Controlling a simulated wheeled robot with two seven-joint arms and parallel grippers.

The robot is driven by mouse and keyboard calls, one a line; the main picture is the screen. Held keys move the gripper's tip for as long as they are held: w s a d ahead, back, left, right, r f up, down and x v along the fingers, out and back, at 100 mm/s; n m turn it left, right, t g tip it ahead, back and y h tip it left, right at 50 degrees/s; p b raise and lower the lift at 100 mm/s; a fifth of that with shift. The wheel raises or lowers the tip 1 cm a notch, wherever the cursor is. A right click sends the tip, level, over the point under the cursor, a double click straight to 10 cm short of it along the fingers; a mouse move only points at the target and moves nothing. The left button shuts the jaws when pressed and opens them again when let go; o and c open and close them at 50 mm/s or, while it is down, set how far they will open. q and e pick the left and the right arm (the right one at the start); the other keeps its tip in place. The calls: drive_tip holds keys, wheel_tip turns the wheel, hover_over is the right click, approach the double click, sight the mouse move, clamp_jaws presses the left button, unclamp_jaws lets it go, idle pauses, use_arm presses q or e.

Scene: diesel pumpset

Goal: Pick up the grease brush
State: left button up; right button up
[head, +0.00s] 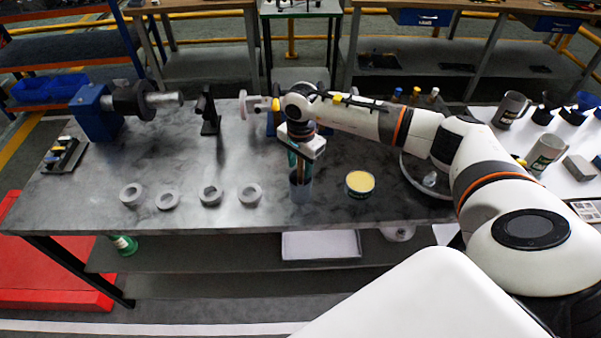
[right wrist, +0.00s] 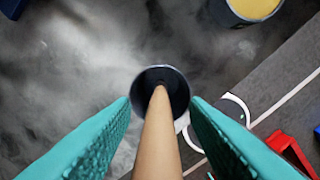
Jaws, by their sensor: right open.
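The grease brush shows as a wooden handle (right wrist: 160,132) in the right wrist view, standing in a dark round cup (right wrist: 177,84). The brush's lower end is hidden inside the cup. In the head view the cup (head: 300,190) stands on the grey bench, with the handle (head: 301,167) rising from it under my right gripper (head: 299,160). The right gripper points down and is open, its teal fingers on either side of the handle. A gap shows between the handle and the fingertips. My left gripper is not in view.
An open tin of yellow grease (head: 360,182) stands right of the cup. Several grey rings (head: 210,196) lie to the left. A blue machine with a shaft (head: 95,112) and a black stand (head: 208,112) are farther back. The bench's front left is clear.

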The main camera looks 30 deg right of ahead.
clamp_jaws()
drive_tip(key=shift+r, duration=0.1)
